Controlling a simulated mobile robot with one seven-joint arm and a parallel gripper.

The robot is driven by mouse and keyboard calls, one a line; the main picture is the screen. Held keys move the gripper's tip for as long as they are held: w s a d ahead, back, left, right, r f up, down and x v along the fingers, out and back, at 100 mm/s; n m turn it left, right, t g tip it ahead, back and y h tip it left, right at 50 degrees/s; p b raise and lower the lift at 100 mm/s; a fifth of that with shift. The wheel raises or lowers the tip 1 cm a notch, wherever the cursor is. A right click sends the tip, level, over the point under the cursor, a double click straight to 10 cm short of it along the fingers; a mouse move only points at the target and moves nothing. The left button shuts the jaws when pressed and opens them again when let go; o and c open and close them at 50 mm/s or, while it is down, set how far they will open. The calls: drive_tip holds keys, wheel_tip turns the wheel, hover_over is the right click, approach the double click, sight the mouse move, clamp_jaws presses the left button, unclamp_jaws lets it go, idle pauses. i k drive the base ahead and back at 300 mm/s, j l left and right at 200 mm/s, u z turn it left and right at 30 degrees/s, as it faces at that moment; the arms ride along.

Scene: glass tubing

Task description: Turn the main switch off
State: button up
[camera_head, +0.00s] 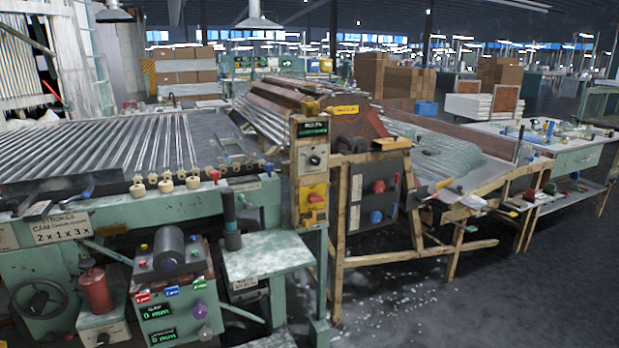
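A tall yellow control post (296,185) stands at the centre. On it, a yellow plate carries a red rotary knob (313,198), which looks like the main switch. Its lettering and knob position are too small to read. Above it are a black rotary knob (314,160) and a green-lit display (312,129). A dark box (373,196) to the right has a red knob (378,186) and a blue knob (376,217). My gripper is not in view.
A green machine with glass tubes (110,150) fills the left. A green side table (266,257) juts out in front of the post. A wooden-framed bench (440,215) extends right. The floor (480,305) at the lower right is open, with white shards scattered near the bench.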

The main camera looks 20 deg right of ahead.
sight(313, 199)
drive_tip(key=i+l+z, duration=0.35)
drive_tip(key=l, duration=0.35)
drive_tip(key=i+l+z, duration=0.35)
drive_tip(key=i+l, duration=0.2)
drive_tip(key=i+l+z, duration=0.35)
drive_tip(key=i, duration=0.2)
